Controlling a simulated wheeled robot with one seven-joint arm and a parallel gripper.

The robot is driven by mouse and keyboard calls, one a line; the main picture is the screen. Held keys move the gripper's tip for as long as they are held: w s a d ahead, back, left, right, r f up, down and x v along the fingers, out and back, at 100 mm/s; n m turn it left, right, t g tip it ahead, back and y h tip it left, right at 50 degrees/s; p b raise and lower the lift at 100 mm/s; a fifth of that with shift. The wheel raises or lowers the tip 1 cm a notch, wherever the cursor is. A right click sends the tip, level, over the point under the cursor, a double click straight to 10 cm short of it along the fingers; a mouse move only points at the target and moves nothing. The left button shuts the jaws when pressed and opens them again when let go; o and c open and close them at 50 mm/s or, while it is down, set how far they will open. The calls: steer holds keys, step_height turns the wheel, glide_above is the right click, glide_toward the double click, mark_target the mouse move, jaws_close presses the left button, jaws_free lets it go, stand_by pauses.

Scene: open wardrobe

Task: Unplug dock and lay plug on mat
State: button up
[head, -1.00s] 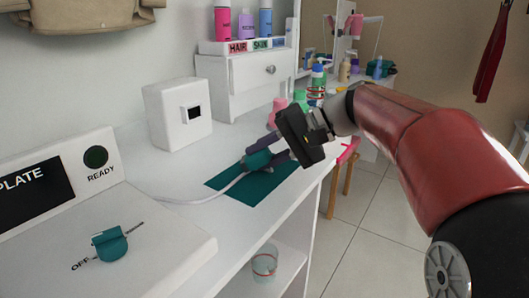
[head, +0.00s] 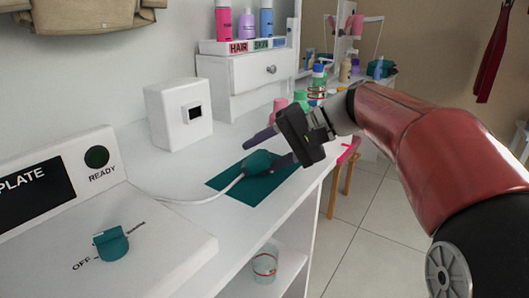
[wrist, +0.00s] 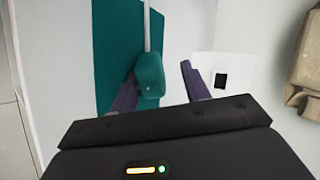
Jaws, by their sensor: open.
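The teal plug (head: 259,162) lies on the dark teal mat (head: 240,195), with its white cable (head: 200,199) trailing left across the counter. The white dock box (head: 172,125) stands behind, its dark socket (head: 194,112) empty. My gripper (head: 258,155) is low over the mat, its purple fingers spread around the plug. In the wrist view, the plug (wrist: 149,76) sits close beside the left finger of my gripper (wrist: 160,72), with a clear gap to the right finger. I cannot tell whether the left finger touches it. The mat (wrist: 115,40) shows beneath the plug.
A white control panel with a teal knob (head: 111,244) is at front left. A small drawer unit (head: 248,80) with bottles stands behind. Pink and green bottles stand beyond my gripper. A glass (head: 265,264) sits on the lower shelf. The counter's front edge is close to the mat.

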steer(key=shift+d+f, duration=0.1)
steer(key=shift+f, duration=0.2)
steer(key=shift+o, duration=0.4)
steer(key=shift+d+r+p, duration=0.15)
steer(key=shift+r+p, duration=0.3)
steer(key=shift+r, duration=0.05)
steer(key=shift+s+d+r+p, duration=0.1)
steer(key=shift+d+r+p, duration=0.25)
steer(key=shift+r, duration=0.3)
steer(key=shift+d+r+p, duration=0.2)
steer(key=shift+r+p, duration=0.2)
steer(key=shift+r, duration=0.25)
steer(key=shift+s+d+r+p, duration=0.1)
steer(key=shift+d+r+p, duration=0.25)
steer(key=shift+r, duration=0.3)
steer(key=shift+d+r, duration=0.3)
steer(key=shift+r, duration=0.35)
steer(key=shift+d+r, duration=0.3)
steer(key=shift+r, duration=0.35)
